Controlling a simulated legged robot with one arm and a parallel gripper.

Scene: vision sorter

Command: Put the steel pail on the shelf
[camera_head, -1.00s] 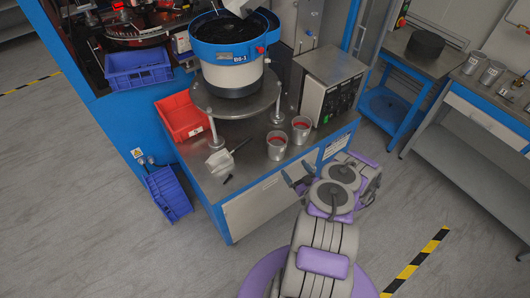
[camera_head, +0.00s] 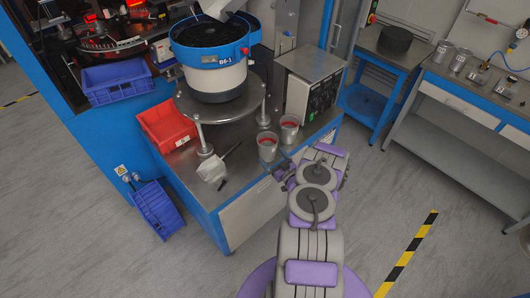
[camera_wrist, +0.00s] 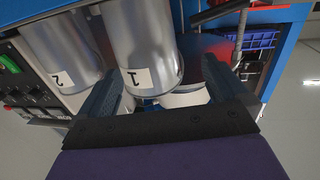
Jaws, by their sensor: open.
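Two steel pails with red contents stand upright on the blue cabinet's steel top: the nearer pail (camera_head: 267,147) and the one behind it (camera_head: 289,129). In the wrist view, a pail labelled 1 (camera_wrist: 150,45) lies between the finger lines of my gripper (camera_wrist: 163,68), and a pail labelled 2 (camera_wrist: 62,58) is to its left. My gripper is open, just in front of the nearer pail in the head view (camera_head: 280,172). I cannot tell whether the fingers touch pail 1. A bench at right has a grey lower shelf (camera_head: 455,150).
Several metal cups (camera_head: 459,60) stand on the right bench top. A white scoop (camera_head: 212,169) and red bin (camera_head: 167,128) are left of the pails. A control box (camera_head: 309,84) is behind them. Floor between cabinet and right bench is clear.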

